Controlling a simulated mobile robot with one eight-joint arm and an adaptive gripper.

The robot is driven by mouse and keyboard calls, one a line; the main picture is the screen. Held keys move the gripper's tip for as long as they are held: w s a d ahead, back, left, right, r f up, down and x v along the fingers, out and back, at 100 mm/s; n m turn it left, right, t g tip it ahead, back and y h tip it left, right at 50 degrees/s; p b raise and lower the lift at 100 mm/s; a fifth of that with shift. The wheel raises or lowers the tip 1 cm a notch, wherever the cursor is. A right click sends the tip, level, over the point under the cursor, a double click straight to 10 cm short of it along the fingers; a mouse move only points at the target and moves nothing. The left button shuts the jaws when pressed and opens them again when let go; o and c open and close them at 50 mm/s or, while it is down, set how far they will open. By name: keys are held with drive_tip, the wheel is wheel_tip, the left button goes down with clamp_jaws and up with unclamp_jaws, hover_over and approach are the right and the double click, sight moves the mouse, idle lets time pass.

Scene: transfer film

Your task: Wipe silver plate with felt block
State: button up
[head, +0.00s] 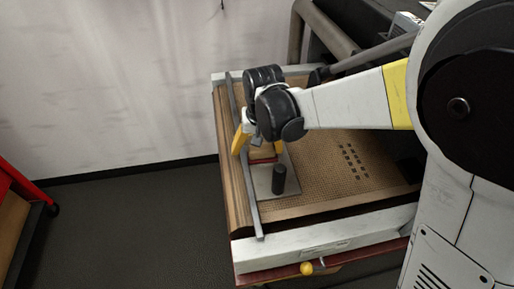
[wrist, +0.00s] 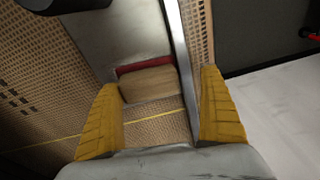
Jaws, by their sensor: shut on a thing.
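The felt block is a wooden block (wrist: 150,84) with a red felt edge, between the yellow fingers of my gripper (wrist: 160,80). In the head view, my gripper (head: 260,146) points down at the left part of the table, with the block's red edge (head: 263,160) low between the fingers. My gripper is shut on the block. The silver plate (head: 263,186) is a flat grey sheet under and in front of the block, and it also shows in the wrist view (wrist: 118,38). Whether the felt touches the plate is hard to tell.
A dark cylinder (head: 279,180) stands on the plate, close to the block. A metal rail (head: 251,195) runs along the plate's left side. A yellow knob (head: 307,268) sits at the front.

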sight(274, 145)
drive_tip(key=shift+w+d, duration=0.1)
drive_tip(key=shift+d, duration=0.5)
drive_tip(key=c, duration=0.5)
drive_tip(key=shift+o, duration=0.2)
drive_tip(key=shift+w+d, duration=0.1)
drive_tip(key=shift+d, duration=0.05)
drive_tip(key=shift+w+d+r, duration=0.1)
drive_tip(key=shift+w+d, duration=0.15)
drive_tip(key=shift+d, duration=0.6)
drive_tip(key=shift+w+d+r, duration=0.1)
drive_tip(key=shift+w+d, duration=0.15)
drive_tip(key=shift+d, duration=0.55)
drive_tip(key=shift+w+d+f, duration=0.1)
drive_tip(key=shift+w+d, duration=0.15)
drive_tip(key=shift+d, duration=0.6)
drive_tip(key=shift+w+d+f, duration=0.1)
drive_tip(key=shift+w+d, duration=0.15)
drive_tip(key=shift+d, duration=0.6)
wheel_tip(274, 145, up, 6)
drive_tip(key=p, duration=0.4)
drive_tip(key=shift+r+p, duration=0.1)
drive_tip(key=shift+p, duration=0.2)
